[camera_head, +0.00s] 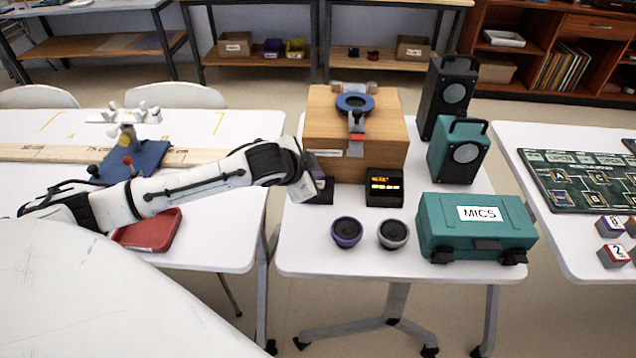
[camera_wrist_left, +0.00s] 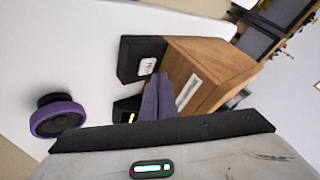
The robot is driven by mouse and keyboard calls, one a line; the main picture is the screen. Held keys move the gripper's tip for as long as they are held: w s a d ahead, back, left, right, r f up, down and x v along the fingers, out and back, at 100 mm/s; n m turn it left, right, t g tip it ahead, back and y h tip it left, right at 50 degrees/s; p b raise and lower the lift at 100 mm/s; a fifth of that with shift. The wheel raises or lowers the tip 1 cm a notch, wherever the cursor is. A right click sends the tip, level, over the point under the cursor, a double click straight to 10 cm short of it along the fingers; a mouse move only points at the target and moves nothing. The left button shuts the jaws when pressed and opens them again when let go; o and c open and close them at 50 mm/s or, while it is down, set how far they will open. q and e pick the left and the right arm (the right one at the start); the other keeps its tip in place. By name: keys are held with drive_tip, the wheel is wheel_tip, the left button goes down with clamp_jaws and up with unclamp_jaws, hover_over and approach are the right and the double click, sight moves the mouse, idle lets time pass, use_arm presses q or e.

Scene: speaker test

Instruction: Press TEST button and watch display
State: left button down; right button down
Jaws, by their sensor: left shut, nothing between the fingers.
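A small black box (camera_head: 322,194), likely the TEST button unit, sits on the middle table in front of the wooden box (camera_head: 350,130). In the left wrist view the black box (camera_wrist_left: 140,58) shows a pale patch on top, its lettering too small to read. The black display unit (camera_head: 384,200) to its right shows lit orange characters, too small to read surely. My left gripper (camera_head: 317,174) is shut and empty, its fingertips over or close beside the black box. In the left wrist view its purple fingers (camera_wrist_left: 160,92) partly hide the display unit (camera_wrist_left: 125,110); contact cannot be told.
A purple speaker (camera_head: 346,232) and a grey one (camera_head: 393,234) stand at the front. A teal MICS case (camera_head: 475,228) is at right, with a teal speaker (camera_head: 460,152) and a black speaker (camera_head: 448,95) behind. A red tray (camera_head: 150,232) lies under my left arm.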

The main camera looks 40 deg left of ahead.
use_arm(q)
drive_tip(key=shift+f, duration=0.1)
drive_tip(key=shift+f, duration=0.3)
drive_tip(key=shift+f, duration=0.5)
idle(1.0)
drive_tip(key=shift+r, duration=0.1)
drive_tip(key=shift+r+p, duration=0.8)
drive_tip(key=shift+p, duration=0.4)
